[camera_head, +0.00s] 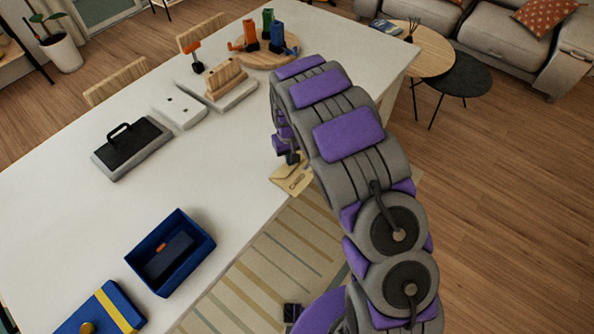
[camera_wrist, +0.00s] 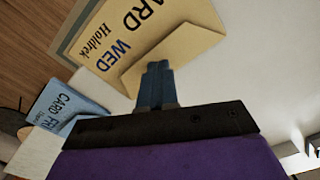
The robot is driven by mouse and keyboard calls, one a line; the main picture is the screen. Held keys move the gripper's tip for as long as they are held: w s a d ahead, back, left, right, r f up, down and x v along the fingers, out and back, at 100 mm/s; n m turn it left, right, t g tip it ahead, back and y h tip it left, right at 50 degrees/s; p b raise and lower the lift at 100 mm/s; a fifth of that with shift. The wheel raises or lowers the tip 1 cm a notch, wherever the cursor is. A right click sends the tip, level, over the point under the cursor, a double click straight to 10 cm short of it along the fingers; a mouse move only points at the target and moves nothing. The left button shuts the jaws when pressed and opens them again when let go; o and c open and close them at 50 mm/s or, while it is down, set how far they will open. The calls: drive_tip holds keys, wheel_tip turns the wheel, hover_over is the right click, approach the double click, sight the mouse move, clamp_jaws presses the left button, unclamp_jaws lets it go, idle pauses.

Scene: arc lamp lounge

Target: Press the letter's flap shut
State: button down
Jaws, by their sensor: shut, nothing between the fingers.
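The letter, a tan envelope (camera_head: 294,179), lies at the table's right edge in the head view, partly hidden by my arm. Contact is unclear. In the head view my gripper (camera_head: 292,158) is just above the letter.
A blue card (camera_wrist: 60,108) marked "FRI" shows left in the wrist view. On the white table (camera_head: 235,150) are an open blue box (camera_head: 135,258), a blue-and-yellow box (camera_head: 100,312), a black-handled block (camera_head: 130,150) and a round wooden tray (camera_head: 250,61). The middle of the table is clear.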

drive_tip(key=shift+a, duration=0.1)
drive_tip(key=shift+f, duration=0.3)
drive_tip(key=shift+f, duration=0.55)
idle(1.8)
wheel_tip(320, 180, up, 8)
drive_tip(key=p, duration=0.2)
idle(0.9)
drive_tip(key=shift+r, duration=0.15)
